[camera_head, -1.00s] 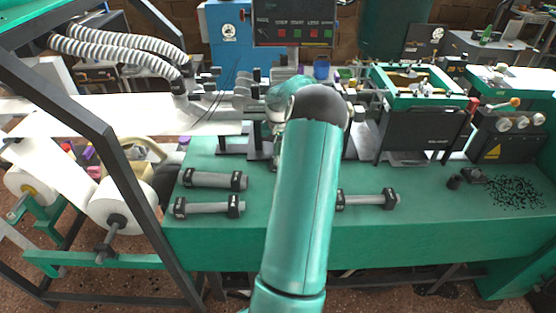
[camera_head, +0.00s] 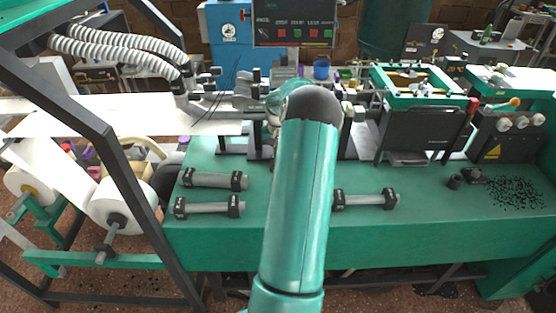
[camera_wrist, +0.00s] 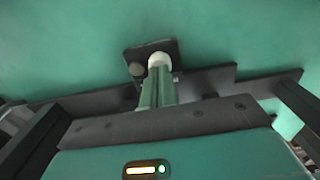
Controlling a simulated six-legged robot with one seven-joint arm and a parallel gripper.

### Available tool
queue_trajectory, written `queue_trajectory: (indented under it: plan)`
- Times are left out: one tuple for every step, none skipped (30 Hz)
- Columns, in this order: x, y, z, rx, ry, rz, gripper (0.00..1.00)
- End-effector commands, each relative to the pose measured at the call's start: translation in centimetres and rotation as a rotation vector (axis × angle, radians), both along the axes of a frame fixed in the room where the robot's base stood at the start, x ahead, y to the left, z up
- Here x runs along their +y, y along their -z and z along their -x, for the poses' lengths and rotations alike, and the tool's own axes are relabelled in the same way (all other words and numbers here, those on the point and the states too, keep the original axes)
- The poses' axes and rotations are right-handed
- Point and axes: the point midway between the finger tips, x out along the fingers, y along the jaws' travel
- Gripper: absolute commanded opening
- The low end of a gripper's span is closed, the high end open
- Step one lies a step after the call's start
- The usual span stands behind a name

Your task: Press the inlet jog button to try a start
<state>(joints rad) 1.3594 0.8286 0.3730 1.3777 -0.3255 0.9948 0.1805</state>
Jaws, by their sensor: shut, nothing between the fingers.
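In the wrist view, a small dark button plate (camera_wrist: 131,56) sits on a green surface. It carries a pale round button (camera_wrist: 159,59) and a darker brownish round knob (camera_wrist: 137,69) to its left. I cannot read any label, so I cannot tell which is the inlet jog button. My gripper (camera_wrist: 157,77) is shut and empty, its pale green fingers pointing at the pale button and overlapping its lower edge. I cannot tell whether they touch it. In the head view, my own arm hides the gripper and this plate.
Dark-ended rollers (camera_head: 212,181) lie on the green bench (camera_head: 420,225). A control panel (camera_head: 293,25) with red and green buttons stands at the back. Paper rolls (camera_head: 122,208) hang at left. A dark machine block (camera_head: 420,130) and scattered black bits (camera_head: 515,192) are at right.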

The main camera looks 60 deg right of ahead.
Motion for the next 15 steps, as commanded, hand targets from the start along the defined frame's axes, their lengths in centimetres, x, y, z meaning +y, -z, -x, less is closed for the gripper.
queue_trajectory:
  plan:
    - [0.02, 0.16, 0.01, 0.000, 0.000, -0.001, 0.00]
    - [0.02, 0.25, 0.01, 0.000, 0.000, -0.001, 0.00]
    - [0.02, 0.36, 0.02, 0.000, 0.000, -0.001, 0.00]
    - [0.02, 0.44, 0.03, 0.001, 0.000, 0.000, 0.00]
    - [0.02, 0.53, 0.03, 0.001, 0.000, 0.000, 0.00]
    - [0.02, 0.64, 0.03, 0.001, 0.000, 0.000, 0.00]
    - [0.02, 0.73, 0.03, 0.001, 0.000, 0.000, 0.00]
    - [0.02, 0.81, 0.03, 0.001, 0.000, 0.000, 0.00]
    - [0.00, 0.79, 0.04, 0.001, 0.000, 0.000, 0.00]
    - [0.01, 0.79, 0.03, 0.001, 0.000, 0.000, 0.00]
    - [0.01, 0.79, 0.03, 0.001, 0.000, 0.000, 0.00]
    - [0.01, 0.81, 0.02, 0.001, 0.000, 0.000, 0.00]
    - [0.02, 0.82, 0.01, 0.001, 0.000, 0.000, 0.00]
    - [0.03, 0.84, -0.01, 0.001, 0.000, 0.000, 0.00]
    - [0.04, 0.86, -0.04, 0.001, 0.000, 0.000, 0.00]
